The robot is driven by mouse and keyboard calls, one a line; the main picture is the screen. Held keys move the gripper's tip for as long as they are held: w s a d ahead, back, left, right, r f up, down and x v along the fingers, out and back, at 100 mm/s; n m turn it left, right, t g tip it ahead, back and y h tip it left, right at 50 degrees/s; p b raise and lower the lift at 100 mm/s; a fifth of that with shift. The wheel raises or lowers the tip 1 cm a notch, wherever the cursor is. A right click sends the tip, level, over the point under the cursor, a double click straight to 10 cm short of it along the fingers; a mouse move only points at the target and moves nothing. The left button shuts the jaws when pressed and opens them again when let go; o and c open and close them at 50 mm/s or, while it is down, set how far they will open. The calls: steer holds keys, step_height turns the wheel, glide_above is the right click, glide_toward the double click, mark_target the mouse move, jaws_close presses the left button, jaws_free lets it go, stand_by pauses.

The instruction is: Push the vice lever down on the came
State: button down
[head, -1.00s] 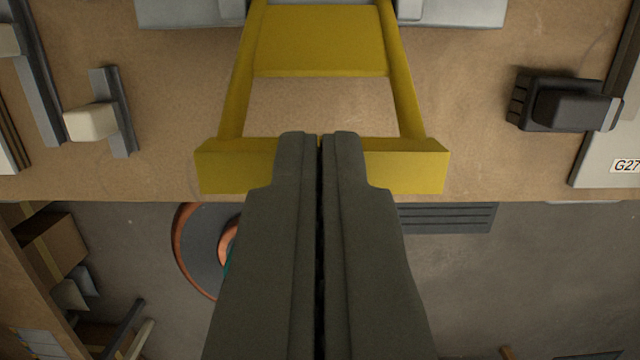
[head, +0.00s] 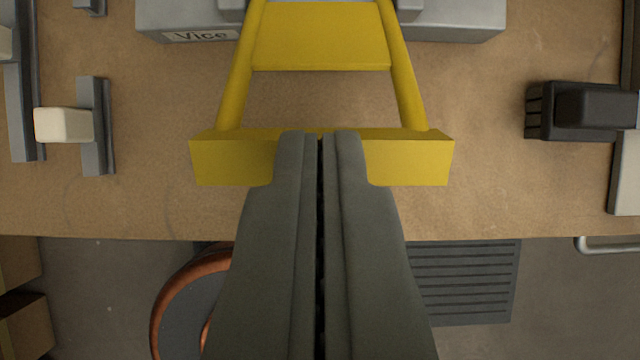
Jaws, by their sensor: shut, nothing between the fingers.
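The yellow vice lever (head: 415,162) is a frame with two side bars, a cross plate and a thick front bar. It reaches from the grey vice (head: 455,24), labelled "Vice", at the top of the head view. My gripper (head: 320,140) is shut and empty, and its fingertips overlap the middle of the lever's front bar. I cannot tell for sure whether they touch it. The came cannot be made out; the vice jaws are cut off by the top edge.
The brown bench top (head: 510,195) is clear around the lever. A black block-like device (head: 590,108) stands on the right. A grey bracket with a cream block (head: 65,125) lies on the left. Below the bench edge are a round copper-rimmed object (head: 185,300) and a grey vent (head: 465,285).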

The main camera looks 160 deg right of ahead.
steer(key=shift+s+d+f+t+y, duration=0.1)
steer(key=shift+s+d+f+t, duration=0.2)
steer(key=shift+s+f, duration=0.6)
steer(key=shift+s+d+f+t+y, duration=0.15)
steer(key=shift+s+f+t, duration=0.25)
steer(key=shift+f, duration=1)
steer(key=shift+s+d+f+t+y, duration=0.1)
steer(key=shift+s+d+f+t, duration=0.15)
steer(key=shift+s+f, duration=0.65)
steer(key=shift+w+f, duration=0.2)
steer(key=shift+f, duration=0.1)
steer(key=shift+r, duration=0.15)
